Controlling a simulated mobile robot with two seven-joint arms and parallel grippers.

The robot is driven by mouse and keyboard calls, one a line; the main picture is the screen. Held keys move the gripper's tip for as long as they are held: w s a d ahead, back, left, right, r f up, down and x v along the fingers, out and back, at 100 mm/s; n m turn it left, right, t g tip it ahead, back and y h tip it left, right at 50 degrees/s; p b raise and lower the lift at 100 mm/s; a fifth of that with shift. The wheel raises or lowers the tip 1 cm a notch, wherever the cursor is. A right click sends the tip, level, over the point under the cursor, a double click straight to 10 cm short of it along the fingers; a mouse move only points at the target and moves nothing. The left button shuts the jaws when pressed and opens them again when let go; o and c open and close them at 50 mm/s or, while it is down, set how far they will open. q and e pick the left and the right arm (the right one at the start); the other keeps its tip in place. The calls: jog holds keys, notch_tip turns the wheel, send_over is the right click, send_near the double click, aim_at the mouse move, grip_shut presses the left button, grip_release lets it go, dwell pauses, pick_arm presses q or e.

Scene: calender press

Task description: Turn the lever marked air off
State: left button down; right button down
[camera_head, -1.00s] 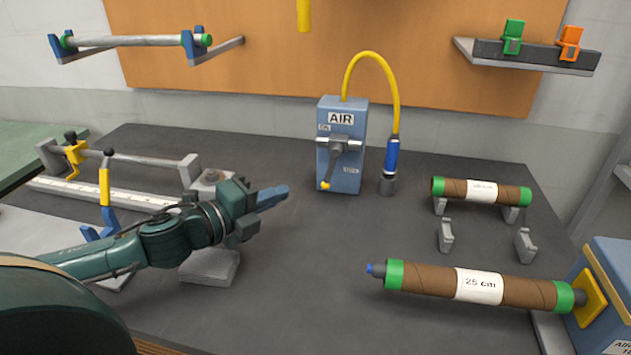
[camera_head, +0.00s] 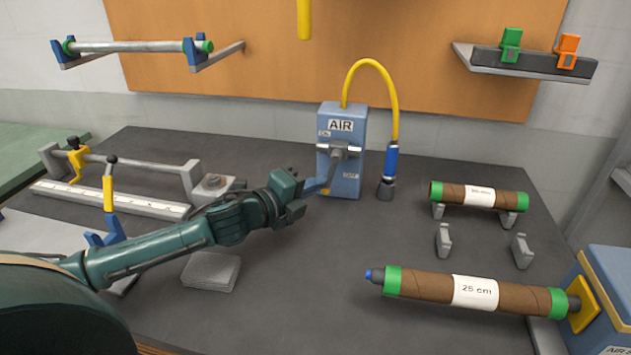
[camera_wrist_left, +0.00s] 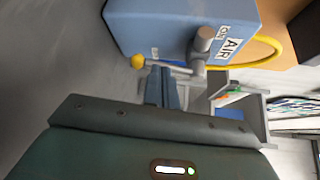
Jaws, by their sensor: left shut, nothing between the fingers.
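The blue air box (camera_head: 351,115) stands at the back middle of the bench, marked AIR. Its grey lever (camera_wrist_left: 172,66) runs from a pivot on the front face to a yellow knob (camera_wrist_left: 137,61). In the head view the lever hangs down and slightly left, its lower part mostly behind my fingers, with the knob (camera_head: 326,191) low on the box. My left gripper (camera_head: 322,184) is shut and empty, its blue fingertips at the lever's lower part. In the left wrist view the fingers (camera_wrist_left: 162,72) lie close by the lever, between knob and pivot; contact is unclear. My right gripper is out of view.
A yellow hose (camera_head: 372,63) loops from the box top to a blue fitting (camera_head: 390,162) right of it. A brown roll (camera_head: 430,286) lies at front right and a smaller one (camera_head: 455,192) behind it. The bench middle is clear.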

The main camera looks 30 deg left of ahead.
pick_arm(q)
jog(key=shift+w+d, duration=0.1)
jog(key=shift+w, duration=0.15)
jog(key=f+n+b, duration=0.1)
jog(key=b, duration=0.1)
jog(key=shift+d+f+b, duration=0.1)
jog(key=shift+d+b, duration=0.2)
jog(key=shift+d, duration=0.05)
jog(key=shift+w+d+n+t+h+b, duration=0.2)
jog(key=shift+n+t+h+b, duration=0.1)
jog(key=shift+n+t+b, duration=0.15)
jog(key=shift+d, duration=0.1)
jog(key=shift+r+n+t, duration=0.25)
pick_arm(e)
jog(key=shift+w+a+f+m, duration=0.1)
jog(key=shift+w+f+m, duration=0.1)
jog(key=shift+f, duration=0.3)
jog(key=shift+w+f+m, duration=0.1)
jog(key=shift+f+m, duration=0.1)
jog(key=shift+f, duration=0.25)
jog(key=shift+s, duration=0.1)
